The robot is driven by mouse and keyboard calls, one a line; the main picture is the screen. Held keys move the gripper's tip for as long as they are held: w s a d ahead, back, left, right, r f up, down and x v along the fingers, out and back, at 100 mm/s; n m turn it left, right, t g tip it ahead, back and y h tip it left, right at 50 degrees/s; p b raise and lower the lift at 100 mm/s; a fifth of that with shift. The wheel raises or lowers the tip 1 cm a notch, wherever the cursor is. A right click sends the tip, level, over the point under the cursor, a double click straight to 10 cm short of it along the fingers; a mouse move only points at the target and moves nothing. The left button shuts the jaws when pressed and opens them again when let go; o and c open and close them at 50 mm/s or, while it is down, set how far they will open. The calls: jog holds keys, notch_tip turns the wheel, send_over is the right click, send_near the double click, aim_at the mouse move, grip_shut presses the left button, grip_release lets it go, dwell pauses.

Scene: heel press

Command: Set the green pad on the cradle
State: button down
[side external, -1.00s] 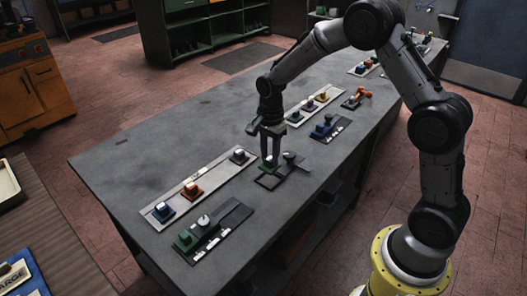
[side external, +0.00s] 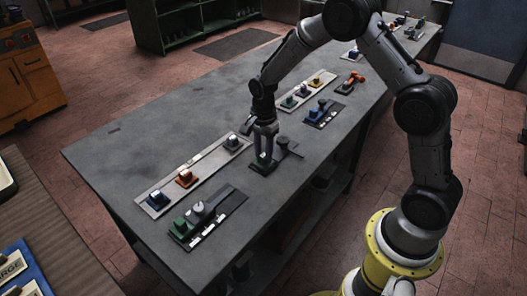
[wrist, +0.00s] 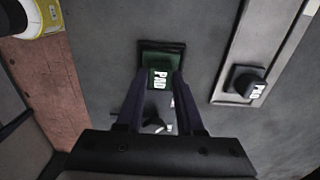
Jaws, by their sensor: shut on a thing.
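The green pad (wrist: 160,79), with a white "PAD" label, is between the fingertips of my gripper (side external: 264,158) in the wrist view. My gripper is shut on it. The pad's green base shows low under the fingers in the side view (side external: 260,167). The cradle (side external: 285,154) is a dark fixture on the bench with a lever at its right. In the wrist view its dark rim (wrist: 180,46) surrounds the green base. The pad is at the cradle, but I cannot tell whether it is fully seated. The fingers hide part of both.
A pale tray (side external: 205,168) with dark, orange and blue pieces lies left of the cradle. A dark strip (side external: 222,219) with a green block lies nearer the front. Another strip (side external: 330,114) with a blue block lies behind right. The bench's left side (side external: 130,150) is clear.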

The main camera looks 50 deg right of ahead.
jog(key=shift+f, duration=0.45)
dwell(0.6)
jog(key=shift+c, duration=2.3)
grip_release()
notch_tip(320, 180, up, 14)
